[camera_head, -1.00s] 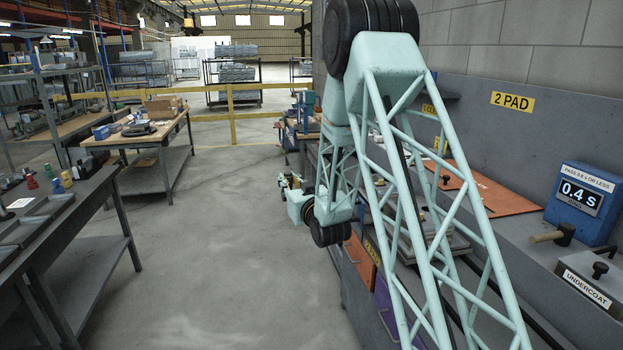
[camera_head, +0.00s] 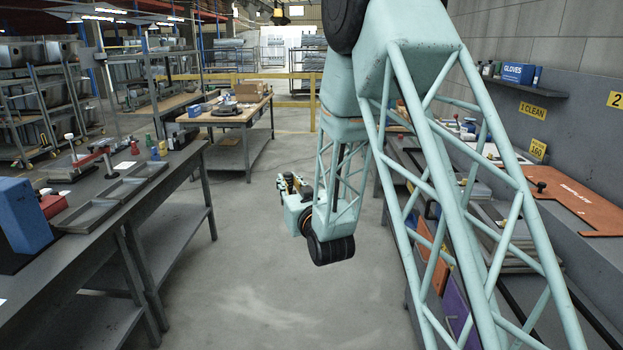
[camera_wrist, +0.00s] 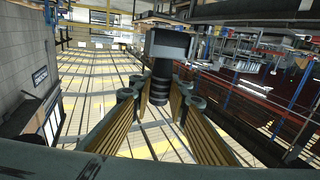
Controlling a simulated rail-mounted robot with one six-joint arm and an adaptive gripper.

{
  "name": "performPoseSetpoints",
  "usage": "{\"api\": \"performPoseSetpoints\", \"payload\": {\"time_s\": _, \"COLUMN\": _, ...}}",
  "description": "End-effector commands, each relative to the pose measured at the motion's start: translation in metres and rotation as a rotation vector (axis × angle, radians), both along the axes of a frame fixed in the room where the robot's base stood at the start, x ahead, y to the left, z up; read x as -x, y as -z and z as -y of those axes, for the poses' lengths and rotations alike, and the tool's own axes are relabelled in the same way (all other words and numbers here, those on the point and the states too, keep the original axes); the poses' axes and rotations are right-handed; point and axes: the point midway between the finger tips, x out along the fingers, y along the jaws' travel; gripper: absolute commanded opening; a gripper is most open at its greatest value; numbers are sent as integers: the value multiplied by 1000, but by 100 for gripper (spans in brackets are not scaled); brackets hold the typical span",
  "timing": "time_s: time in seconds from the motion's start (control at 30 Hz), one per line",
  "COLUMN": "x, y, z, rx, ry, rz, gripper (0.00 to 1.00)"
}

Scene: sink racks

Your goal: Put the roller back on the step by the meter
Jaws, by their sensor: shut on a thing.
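My gripper (camera_head: 289,184) hangs over the open floor, left of the right-hand bench, at the end of my folded arm. In the wrist view its ribbed fingers (camera_wrist: 160,97) are shut on a dark thing with a ribbed black grip and a broad block-like head, which I take for the roller (camera_wrist: 170,44). The head points away from my palm. In the head view the roller is too small to make out clearly. The meter and the step by it are out of the head view now.
A left bench (camera_head: 188,165) holds trays and small coloured bottles. A wooden-topped table (camera_head: 235,114) stands behind. The aisle floor (camera_head: 230,260) is clear.

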Motion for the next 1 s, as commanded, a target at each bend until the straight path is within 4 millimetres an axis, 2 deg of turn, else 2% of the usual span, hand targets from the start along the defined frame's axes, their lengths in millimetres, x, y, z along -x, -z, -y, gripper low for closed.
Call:
{"api": "performPoseSetpoints", "payload": {"time_s": 0.1, "x": 15, "y": 1, "z": -31, "rx": -1, "ry": -28, "rz": 1, "gripper": 4}}
{"api": "performPoseSetpoints", "payload": {"time_s": 0.4, "x": 56, "y": 3, "z": -101, "rx": -1, "ry": -92, "rz": 3, "gripper": 4}}
{"api": "performPoseSetpoints", "payload": {"time_s": 1.0, "x": 154, "y": 7, "z": -224, "rx": -2, "ry": -221, "rz": 6, "gripper": 4}}
